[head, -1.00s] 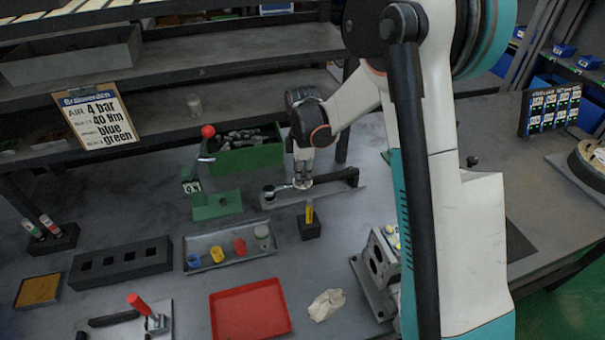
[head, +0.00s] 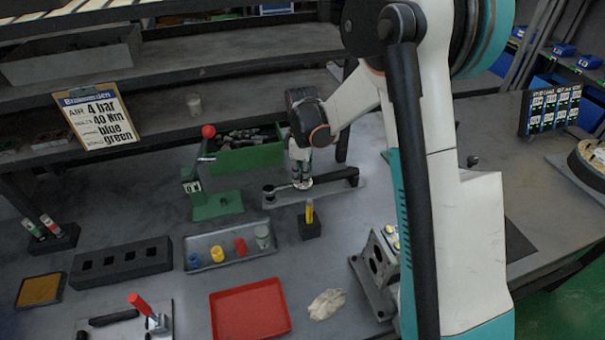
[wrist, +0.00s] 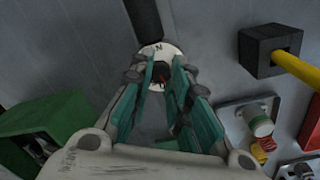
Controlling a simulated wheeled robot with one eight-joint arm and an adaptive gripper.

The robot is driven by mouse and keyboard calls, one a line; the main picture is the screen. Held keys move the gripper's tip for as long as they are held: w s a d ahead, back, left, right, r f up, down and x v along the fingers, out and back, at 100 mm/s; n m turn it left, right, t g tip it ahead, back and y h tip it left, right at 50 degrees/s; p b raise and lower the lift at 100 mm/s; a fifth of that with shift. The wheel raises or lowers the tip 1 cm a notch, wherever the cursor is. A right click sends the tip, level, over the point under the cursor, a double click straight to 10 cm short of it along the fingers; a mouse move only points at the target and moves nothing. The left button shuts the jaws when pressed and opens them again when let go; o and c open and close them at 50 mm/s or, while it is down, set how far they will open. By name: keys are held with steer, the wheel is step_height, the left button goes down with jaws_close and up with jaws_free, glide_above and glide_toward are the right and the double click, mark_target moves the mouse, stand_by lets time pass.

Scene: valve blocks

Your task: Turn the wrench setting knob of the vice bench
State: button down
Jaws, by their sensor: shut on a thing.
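The wrench (head: 335,181) is a long dark bar lying on a grey plate behind the middle of the bench. My gripper (head: 302,182) points down onto it, left of its middle. In the wrist view my gripper (wrist: 161,78) has its teal-lined fingers closed around a small dark knob (wrist: 160,73). A pale round collar (wrist: 158,49) with a dark mark surrounds the knob, and the dark bar runs away from it. The fingers hide much of the knob, and its setting cannot be read.
A green stand (head: 217,205) with a red-balled lever is left of the wrench. A green bin (head: 247,157) is behind. A black block (head: 310,229) holding a yellow tool is in front, near a grey tray (head: 208,267) of coloured caps.

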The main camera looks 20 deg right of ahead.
steer(key=c, duration=1.5)
jaws_free()
steer(key=shift+o, duration=0.2)
step_height(320, 180, up, 12)
steer(key=shift+s, duration=0.1)
